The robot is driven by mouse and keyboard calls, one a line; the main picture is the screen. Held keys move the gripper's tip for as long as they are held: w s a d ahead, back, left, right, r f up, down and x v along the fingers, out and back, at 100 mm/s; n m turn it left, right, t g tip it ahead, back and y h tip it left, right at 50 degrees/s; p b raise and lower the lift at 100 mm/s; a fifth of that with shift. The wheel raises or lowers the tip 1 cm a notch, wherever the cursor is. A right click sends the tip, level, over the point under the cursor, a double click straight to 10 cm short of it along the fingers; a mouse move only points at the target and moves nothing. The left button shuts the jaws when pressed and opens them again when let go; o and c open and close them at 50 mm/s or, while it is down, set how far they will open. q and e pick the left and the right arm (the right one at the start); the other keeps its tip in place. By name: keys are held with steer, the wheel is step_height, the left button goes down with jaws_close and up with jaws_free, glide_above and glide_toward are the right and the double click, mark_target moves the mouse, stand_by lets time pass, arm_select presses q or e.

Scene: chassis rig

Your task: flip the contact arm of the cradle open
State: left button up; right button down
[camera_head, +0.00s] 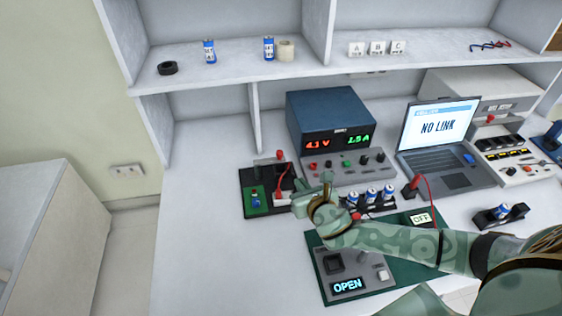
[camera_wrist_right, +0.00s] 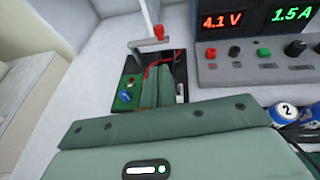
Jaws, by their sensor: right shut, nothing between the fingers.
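The cradle (camera_head: 246,178) is a black base with a green board, left of the power supply on the bench. It also shows in the wrist view (camera_wrist_right: 122,104). A blue piece lies on its green part. Its contact arm (camera_wrist_right: 145,43) shows at the far end as a pale grey bar with a red knob; the knob also shows in the head view (camera_head: 280,155). Whether the arm is raised or lowered is hard to tell. My right gripper (camera_wrist_right: 160,76) is shut and empty over the cradle's near right side, hiding part of it. My left gripper is out of view.
A row of blue batteries (camera_head: 371,195) and a green panel reading OPEN (camera_head: 319,267) lie near my right arm. The bench left of the cradle is clear.

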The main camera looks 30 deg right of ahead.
steer(key=b, duration=0.4)
glide_toward(281, 156)
steer(key=x, duration=0.5)
steer(key=shift+s+f, duration=0.1)
steer(key=shift+f, duration=0.3)
steer(key=shift+w+b, duration=0.4)
steer(key=shift+w, duration=0.45)
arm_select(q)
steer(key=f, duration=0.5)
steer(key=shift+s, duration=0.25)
arm_select(e)
steer(key=shift+r, duration=0.1)
